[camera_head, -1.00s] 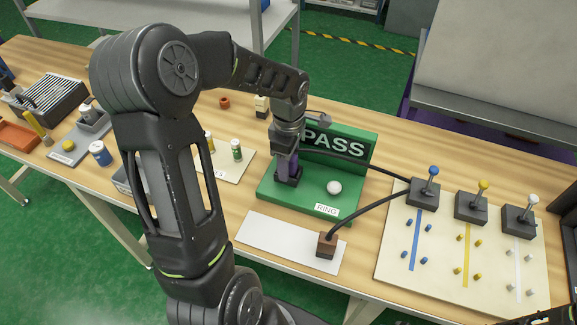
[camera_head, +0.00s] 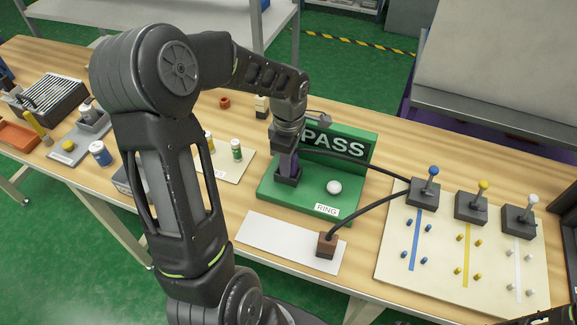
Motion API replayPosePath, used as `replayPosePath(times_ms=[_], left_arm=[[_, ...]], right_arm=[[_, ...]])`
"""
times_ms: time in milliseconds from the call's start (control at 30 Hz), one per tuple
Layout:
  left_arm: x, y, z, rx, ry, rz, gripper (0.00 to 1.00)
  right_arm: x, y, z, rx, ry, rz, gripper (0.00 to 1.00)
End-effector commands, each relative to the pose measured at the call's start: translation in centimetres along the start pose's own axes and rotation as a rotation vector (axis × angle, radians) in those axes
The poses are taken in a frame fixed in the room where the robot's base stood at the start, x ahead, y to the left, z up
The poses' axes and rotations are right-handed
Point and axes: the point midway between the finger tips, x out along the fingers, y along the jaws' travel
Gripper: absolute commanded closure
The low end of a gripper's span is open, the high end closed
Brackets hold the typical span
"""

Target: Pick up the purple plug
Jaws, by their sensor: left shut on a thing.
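The purple plug (camera_head: 287,164) stands upright in a dark socket (camera_head: 289,178) on the left part of the green base (camera_head: 268,188). My left gripper (camera_head: 287,148) comes down on it from above and is shut on its upper part. The fingers and the wrist hide the plug's top. I cannot tell whether the plug has lifted within the socket.
A green PASS panel (camera_head: 352,150) rises right behind the gripper. A white ball (camera_head: 334,187) sits on the base. Dark cables run to a lever box (camera_head: 423,193) and a brown block (camera_head: 327,245) on a white strip (camera_head: 270,240). Bottles (camera_head: 237,150) stand left.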

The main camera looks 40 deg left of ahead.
Motion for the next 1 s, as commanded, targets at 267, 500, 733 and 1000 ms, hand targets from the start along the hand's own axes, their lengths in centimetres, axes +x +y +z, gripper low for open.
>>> replayPosePath(times_ms=[267,500,733,1000], left_arm=[[-0.5,0.1,0.0,0.000,0.000,0.003,1.00],[-3.9,0.2,0.0,0.000,0.000,0.007,1.00],[-8.3,0.1,0.0,0.001,0.000,0.005,1.00],[-10.1,0.0,0.0,0.000,0.000,0.001,1.00]], right_arm=[[0.1,0.0,0.0,0.000,0.000,0.000,0.41],[0.5,0.2,-0.1,-0.001,0.001,-0.001,0.41],[0.8,0.3,-0.1,-0.002,0.002,-0.003,0.41],[0.9,0.3,-0.1,-0.002,0.002,-0.003,0.41]])
